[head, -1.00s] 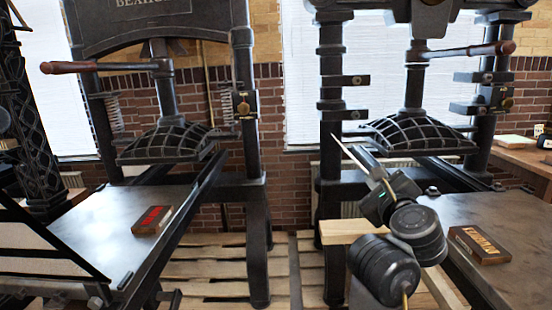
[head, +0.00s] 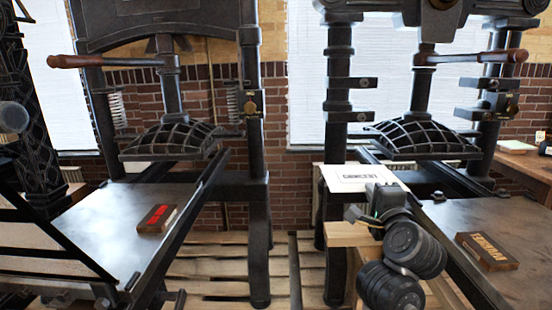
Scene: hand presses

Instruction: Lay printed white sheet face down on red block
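The printed white sheet (head: 338,181) is in the middle right of the head view, held roughly flat, with dark lettering inside a thin frame on the side facing me. My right gripper (head: 376,192) is at the sheet's near right edge and appears shut on it; the fingertips are hard to make out. The red block (head: 157,218), a small wooden block with a red top, lies on the bed of the left press, well left of the sheet. I cannot see my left gripper.
The left press bed (head: 95,225) is mostly bare around the block. The left press's post (head: 250,110) stands between block and sheet. A wooden block with pale letters (head: 487,251) lies on the right press bed (head: 470,215). A wooden stand (head: 345,234) is below the sheet.

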